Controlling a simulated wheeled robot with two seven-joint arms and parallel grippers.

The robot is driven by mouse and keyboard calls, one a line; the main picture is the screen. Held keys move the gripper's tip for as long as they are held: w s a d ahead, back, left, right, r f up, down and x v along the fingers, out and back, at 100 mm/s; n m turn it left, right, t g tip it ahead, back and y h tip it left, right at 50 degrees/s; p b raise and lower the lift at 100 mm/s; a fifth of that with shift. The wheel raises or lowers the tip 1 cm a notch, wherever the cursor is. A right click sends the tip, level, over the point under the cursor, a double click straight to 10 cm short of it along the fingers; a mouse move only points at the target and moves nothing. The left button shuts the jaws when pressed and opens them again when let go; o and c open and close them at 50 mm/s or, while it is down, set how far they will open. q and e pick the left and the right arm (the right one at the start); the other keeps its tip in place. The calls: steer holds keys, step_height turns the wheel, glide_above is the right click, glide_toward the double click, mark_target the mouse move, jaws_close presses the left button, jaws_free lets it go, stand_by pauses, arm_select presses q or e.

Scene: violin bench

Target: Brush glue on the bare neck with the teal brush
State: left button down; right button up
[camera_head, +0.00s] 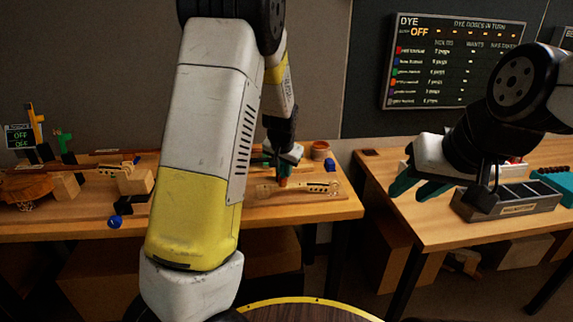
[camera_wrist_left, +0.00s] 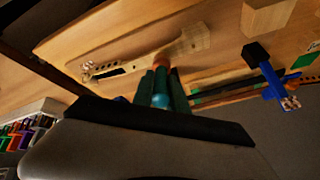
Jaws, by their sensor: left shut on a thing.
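The bare neck (camera_head: 303,188) lies on the left bench near its right end, pale wood with a dark-holed pegbox. It also shows in the left wrist view (camera_wrist_left: 140,64), scroll to the left and block end to the right. My left gripper (camera_head: 284,168) points down over the neck, shut on the teal brush (camera_wrist_left: 160,100). The brush's orange-brown lower end (camera_head: 283,182) is at the neck's middle; I cannot tell whether it touches. The fingers hide most of the brush. My right gripper (camera_head: 420,187) is open and empty above the right bench's left edge.
A terracotta pot (camera_head: 320,150) and a blue item (camera_head: 331,165) stand behind the neck. Another neck with a block (camera_head: 135,180), a blue clamp (camera_head: 115,221) and a violin body (camera_head: 25,188) lie to the left. A grey divided tray (camera_head: 510,202) is on the right bench.

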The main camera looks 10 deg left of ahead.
arm_select(q)
steer(key=shift+w+d, duration=0.7)
steer(key=shift+d, duration=1.7)
steer(key=s+a, duration=0.3)
steer(key=a, duration=0.6)
steer(key=shift+a+f, duration=0.15)
steer(key=shift+a, duration=0.25)
step_height(320, 180, up, 6)
steer(key=shift+w, duration=0.1)
step_height(320, 180, up, 3)
steer(key=shift+f, duration=0.15)
stand_by(0.7)
